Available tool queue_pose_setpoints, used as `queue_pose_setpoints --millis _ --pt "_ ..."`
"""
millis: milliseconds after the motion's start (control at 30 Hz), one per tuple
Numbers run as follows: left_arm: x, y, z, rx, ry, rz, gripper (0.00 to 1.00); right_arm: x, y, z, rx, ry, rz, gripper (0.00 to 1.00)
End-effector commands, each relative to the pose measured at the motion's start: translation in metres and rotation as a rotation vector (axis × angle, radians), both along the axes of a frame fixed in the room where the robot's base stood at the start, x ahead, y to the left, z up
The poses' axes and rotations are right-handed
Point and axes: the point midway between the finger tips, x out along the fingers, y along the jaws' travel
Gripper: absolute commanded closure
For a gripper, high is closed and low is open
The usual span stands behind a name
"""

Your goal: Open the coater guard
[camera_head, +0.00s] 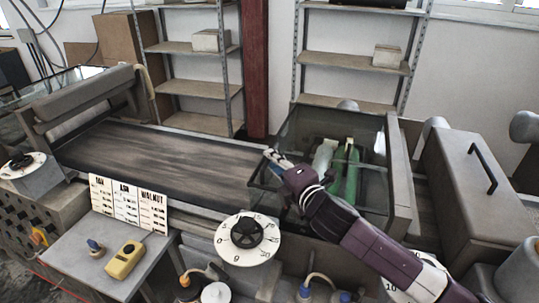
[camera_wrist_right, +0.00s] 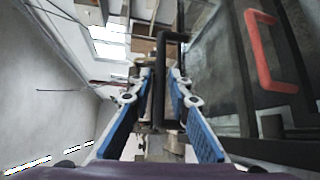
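The coater guard (camera_head: 292,122) is a clear glass box with dark edges, right of the belt in the head view. It looks closed. A green bottle and a pale one show behind its glass. My right gripper (camera_head: 272,158) reaches to the guard's left front side. In the right wrist view, the open blue-padded fingers (camera_wrist_right: 163,82) stand on either side of a black bar handle (camera_wrist_right: 159,98). Contact with the bar cannot be told. In the head view, my gripper hides that handle. My left gripper is not in view.
A dark conveyor belt (camera_head: 160,160) runs left of the guard. A white dial (camera_head: 247,239) and a small table (camera_head: 75,262) with a yellow device (camera_head: 125,260) stand in front. A grey lidded box (camera_head: 480,185) stands at the right. A red handle (camera_wrist_right: 262,50) shows in the wrist view.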

Motion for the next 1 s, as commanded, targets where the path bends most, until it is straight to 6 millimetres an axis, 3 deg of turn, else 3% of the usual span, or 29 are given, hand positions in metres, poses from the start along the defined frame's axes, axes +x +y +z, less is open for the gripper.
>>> queue_pose_setpoints --millis 133,400,567,733,1000 --pt "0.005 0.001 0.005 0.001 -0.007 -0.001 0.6 0.012 0.006 -0.001 0.0 0.0 0.0 0.83" --pt "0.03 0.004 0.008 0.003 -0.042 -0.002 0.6 0.018 0.01 -0.003 -0.001 0.0 0.001 0.83" --pt "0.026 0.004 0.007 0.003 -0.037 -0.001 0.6 0.018 0.009 -0.003 -0.001 0.0 0.001 0.83" --pt "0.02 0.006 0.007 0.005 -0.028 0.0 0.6 0.018 0.009 -0.003 -0.001 0.0 0.001 1.0" --pt "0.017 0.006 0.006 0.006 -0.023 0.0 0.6 0.018 0.009 -0.003 -0.001 0.001 0.001 1.0"
